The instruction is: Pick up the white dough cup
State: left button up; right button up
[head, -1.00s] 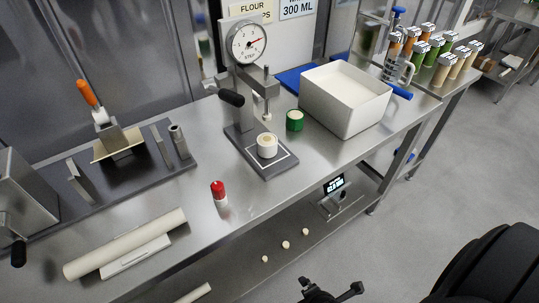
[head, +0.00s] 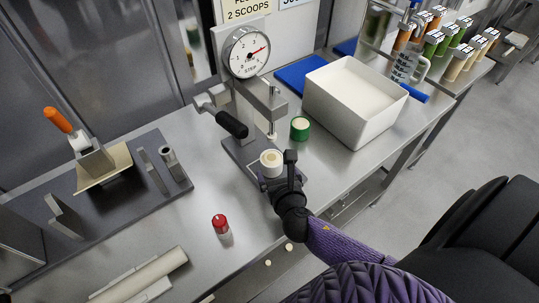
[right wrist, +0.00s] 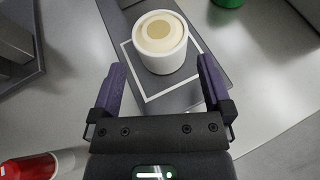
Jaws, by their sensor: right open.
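The white dough cup (head: 271,161) stands upright on the dark base plate of the dial press, inside a white outlined square. Pale dough with a darker round middle shows in its top. In the right wrist view the cup (right wrist: 160,45) is just beyond my right gripper's fingertips, roughly centred between their lines. My right gripper (head: 280,172) is open and empty, close to the cup's near side; in the right wrist view its two purple fingers (right wrist: 162,75) are spread apart. My left gripper is not in view.
The press (head: 250,95) with its dial and black-handled lever rises behind the cup. A green cup (head: 300,128) stands to its right, beside a large white bin (head: 352,112). A red-capped shaker (head: 221,226) stands to the left on bare steel counter. A rolling pin (head: 150,272) lies at front left.

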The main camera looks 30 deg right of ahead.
aim_at(272, 161)
jog(key=b+x, duration=0.1)
jog(key=x, duration=0.5)
jog(key=shift+r+b, duration=0.1)
jog(key=shift+b, duration=0.3)
jog(key=shift+c, duration=0.3)
